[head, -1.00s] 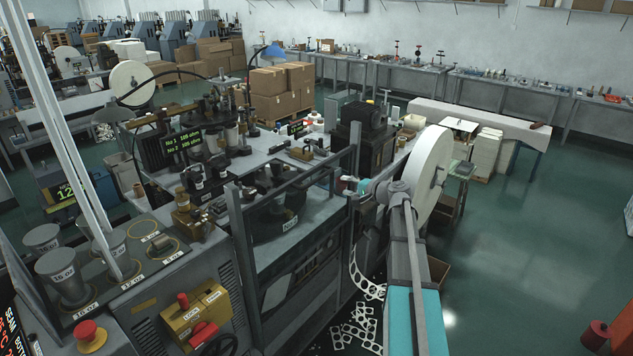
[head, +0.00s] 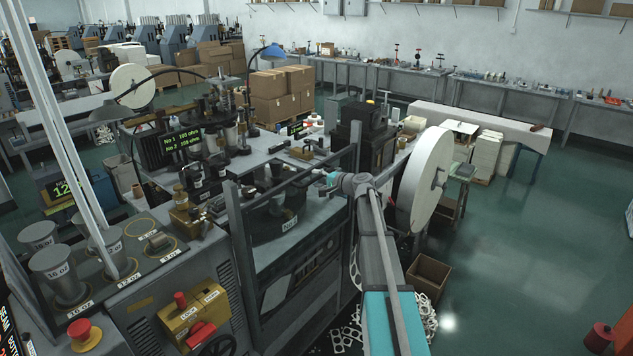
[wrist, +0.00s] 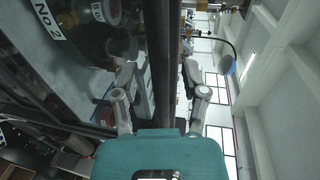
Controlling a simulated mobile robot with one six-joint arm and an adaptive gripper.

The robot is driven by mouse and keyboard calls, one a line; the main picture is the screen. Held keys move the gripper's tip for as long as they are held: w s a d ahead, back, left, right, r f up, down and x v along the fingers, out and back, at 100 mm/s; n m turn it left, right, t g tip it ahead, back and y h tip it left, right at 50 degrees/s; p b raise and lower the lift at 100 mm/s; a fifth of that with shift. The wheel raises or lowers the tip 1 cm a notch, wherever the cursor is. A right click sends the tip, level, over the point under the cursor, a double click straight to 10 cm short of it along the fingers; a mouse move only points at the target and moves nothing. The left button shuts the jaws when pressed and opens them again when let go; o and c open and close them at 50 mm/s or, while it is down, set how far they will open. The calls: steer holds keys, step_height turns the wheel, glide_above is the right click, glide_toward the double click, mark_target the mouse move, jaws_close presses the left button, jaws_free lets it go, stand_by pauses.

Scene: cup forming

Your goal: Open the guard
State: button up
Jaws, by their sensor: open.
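The guard (head: 300,178) is a dark metal frame with a top rail, standing at the front of the No 2 station (head: 287,222). It appears closed across the front of the station. My gripper (head: 325,182) is at the right part of the top rail, beside the dark upright post. In the wrist view my gripper (wrist: 160,75) is open, with one finger on each side of a dark bar of the guard (wrist: 161,40). The fingers look apart from the bar; contact cannot be made out. The fingertips are small and partly hidden in the head view.
A large white reel (head: 424,180) stands right of my arm. A yellow lock box (head: 193,315) and a red button (head: 84,335) are on the front left panel. A cardboard box (head: 428,277) sits on the floor, with punched scrap near it.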

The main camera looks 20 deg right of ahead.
steer(key=shift+w+a+f, duration=0.1)
steer(key=shift+w+a, duration=0.1)
steer(key=shift+w, duration=0.15)
jaws_close()
